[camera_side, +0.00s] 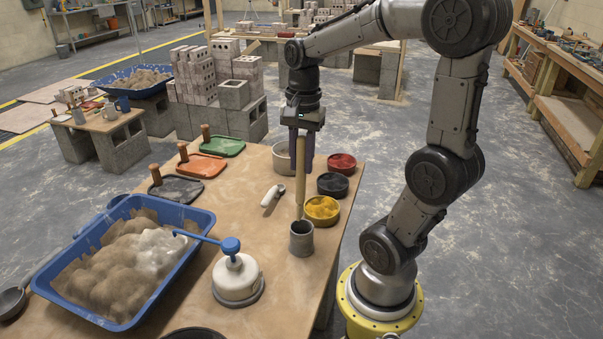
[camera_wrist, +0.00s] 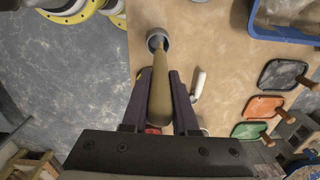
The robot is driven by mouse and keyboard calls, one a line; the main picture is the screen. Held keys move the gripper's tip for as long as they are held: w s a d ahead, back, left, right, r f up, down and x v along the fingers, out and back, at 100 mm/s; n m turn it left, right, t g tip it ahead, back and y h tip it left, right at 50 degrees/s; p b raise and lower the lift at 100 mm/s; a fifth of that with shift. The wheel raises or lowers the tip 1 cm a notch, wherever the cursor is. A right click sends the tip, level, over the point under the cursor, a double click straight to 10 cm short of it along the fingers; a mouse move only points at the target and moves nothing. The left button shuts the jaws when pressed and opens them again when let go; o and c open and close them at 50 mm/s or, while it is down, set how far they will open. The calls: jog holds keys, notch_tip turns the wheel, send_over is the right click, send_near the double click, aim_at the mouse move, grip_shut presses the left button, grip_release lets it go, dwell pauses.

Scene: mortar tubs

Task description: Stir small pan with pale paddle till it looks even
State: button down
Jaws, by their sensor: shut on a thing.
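My gripper (camera_side: 301,168) is above the table's right part, its fingers shut on the long pale paddle (camera_side: 302,190), which hangs nearly upright. In the wrist view, the paddle (camera_wrist: 159,85) runs between the fingers (camera_wrist: 159,76) toward a grey cup (camera_wrist: 157,40). In the side view its lower end is at or just above this grey cup (camera_side: 302,241); I cannot tell whether it is inside. Small round tubs hold yellow (camera_side: 321,208), black (camera_side: 332,185) and red (camera_side: 342,162) material. A dark long-handled pan (camera_side: 12,302) is at the left edge; its contents are unclear.
A blue tub (camera_side: 190,268) of sandy and white material is at left. A white container with a blue pump (camera_side: 236,279) stands in front, near the cup. A white-handled tool (camera_side: 272,195) lies mid-table. Green, orange and black floats (camera_side: 202,166) line the back-left edge.

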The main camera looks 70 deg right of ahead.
jog(key=w+a+r+m+t, duration=0.1)
jog(key=w+r, duration=0.2)
jog(key=w, duration=0.6)
jog(key=w+a+r+m, duration=0.1)
jog(key=w+r, duration=0.2)
jog(key=w, duration=0.5)
jog(key=w+a+n, duration=0.1)
jog(key=w+a, duration=0.6)
jog(key=w, duration=0.1)
jog(key=w+a+f+n, duration=0.1)
jog(key=w+a+f, duration=0.15)
jog(key=a, duration=0.35)
notch_tip(320, 180, down, 12)
jog(key=shift+t+y, duration=0.3)
jog(key=shift+y, duration=0.1)
jog(key=shift+a, duration=0.1)
